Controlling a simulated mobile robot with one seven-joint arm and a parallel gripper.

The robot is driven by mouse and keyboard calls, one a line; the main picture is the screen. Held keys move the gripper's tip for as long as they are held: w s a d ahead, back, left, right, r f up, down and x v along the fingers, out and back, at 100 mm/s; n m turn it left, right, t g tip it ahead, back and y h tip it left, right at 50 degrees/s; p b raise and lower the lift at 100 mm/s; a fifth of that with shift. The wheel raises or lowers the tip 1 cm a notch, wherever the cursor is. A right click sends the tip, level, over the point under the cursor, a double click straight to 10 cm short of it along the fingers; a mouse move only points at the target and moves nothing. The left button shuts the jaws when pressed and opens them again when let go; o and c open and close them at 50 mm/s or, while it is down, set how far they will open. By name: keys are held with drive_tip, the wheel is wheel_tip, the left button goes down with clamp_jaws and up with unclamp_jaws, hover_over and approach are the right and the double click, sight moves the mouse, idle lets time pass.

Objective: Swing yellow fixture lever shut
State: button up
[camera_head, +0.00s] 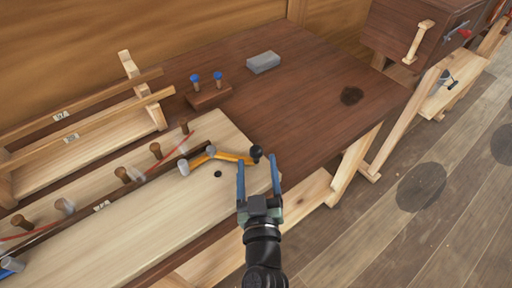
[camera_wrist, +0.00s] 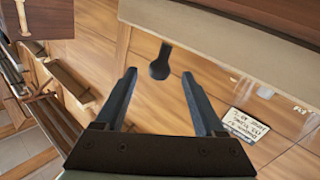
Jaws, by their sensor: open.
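The yellow fixture lever (camera_head: 234,157) lies at the right end of the pale plank (camera_head: 130,225) in the head view. It runs from a grey-capped pivot to a black knob (camera_head: 257,152) near the plank's right edge. My gripper (camera_head: 257,164) is open and empty, its two blue fingers pointing at the knob from the near side. In the wrist view a dark round-ended piece (camera_wrist: 159,68), which looks like the knob, shows between and beyond the fingertips (camera_wrist: 159,76). I cannot tell whether either finger touches it.
Several brown pegs (camera_head: 155,150) line the plank's far side. A block with two blue-topped pins (camera_head: 209,97) and a grey block (camera_head: 263,62) stand on the dark bench (camera_head: 310,85). The bench's right part is clear except for a dark round patch (camera_head: 351,96). A white label (camera_wrist: 245,124) shows in the wrist view.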

sight(257, 159)
drive_tip(key=shift+w+a, duration=0.1)
drive_tip(key=shift+w, duration=2.2)
clamp_jaws()
